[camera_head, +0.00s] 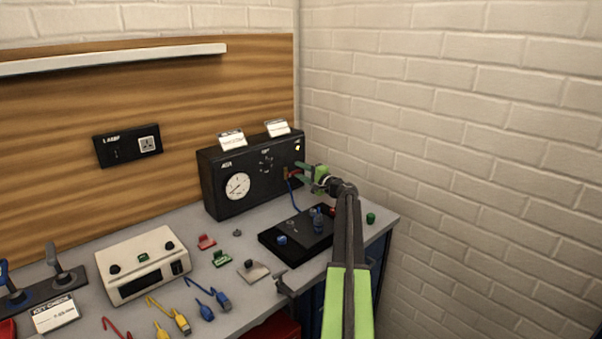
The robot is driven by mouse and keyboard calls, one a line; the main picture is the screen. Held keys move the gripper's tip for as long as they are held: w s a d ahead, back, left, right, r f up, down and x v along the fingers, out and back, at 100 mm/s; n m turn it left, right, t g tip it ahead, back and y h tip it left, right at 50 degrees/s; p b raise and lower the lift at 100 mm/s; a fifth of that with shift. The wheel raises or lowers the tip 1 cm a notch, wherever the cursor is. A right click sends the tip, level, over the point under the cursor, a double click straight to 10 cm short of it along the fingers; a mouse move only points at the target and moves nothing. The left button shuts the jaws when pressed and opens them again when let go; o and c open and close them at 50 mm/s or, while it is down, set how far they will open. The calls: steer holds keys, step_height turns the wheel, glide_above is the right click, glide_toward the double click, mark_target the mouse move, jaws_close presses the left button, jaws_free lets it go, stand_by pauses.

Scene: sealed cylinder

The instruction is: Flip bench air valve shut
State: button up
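The bench air unit is a black box (215,193) with a round white gauge (237,186), standing at the back right of the bench. A small red and brass valve handle (292,174) is on its front, near the right end; its exact angle is too small to tell. My gripper (303,172) reaches in from the right at the handle. Its two green fingers look apart, with the handle at or just beyond their tips. I cannot tell whether they touch it. A blue hose hangs below the handle.
A cream instrument (125,278), coloured plugs and small blocks cover the bench to the left. A green button (371,218) sits near the right edge. A brick wall (480,150) rises at right.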

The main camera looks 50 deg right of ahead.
steer(key=r+p, duration=0.1)
steer(key=r, duration=0.1)
steer(key=s+r+p, duration=0.1)
steer(key=r+p, duration=0.1)
steer(key=shift+s+d+r, duration=0.1)
steer(key=shift+d+r, duration=0.1)
steer(key=s+d+r+p, duration=0.3)
steer(key=s+r+p, duration=0.2)
steer(key=s, duration=0.5)
steer(key=shift+r, duration=0.15)
steer(key=shift+d, duration=0.1)
steer(key=s+a+f+n+b, duration=0.6)
steer(key=f+n+b, duration=0.1)
steer(key=n, duration=0.4)
steer(key=w, duration=1.7)
steer(key=shift+w+d+f, duration=0.2)
steer(key=shift+d, duration=0.15)
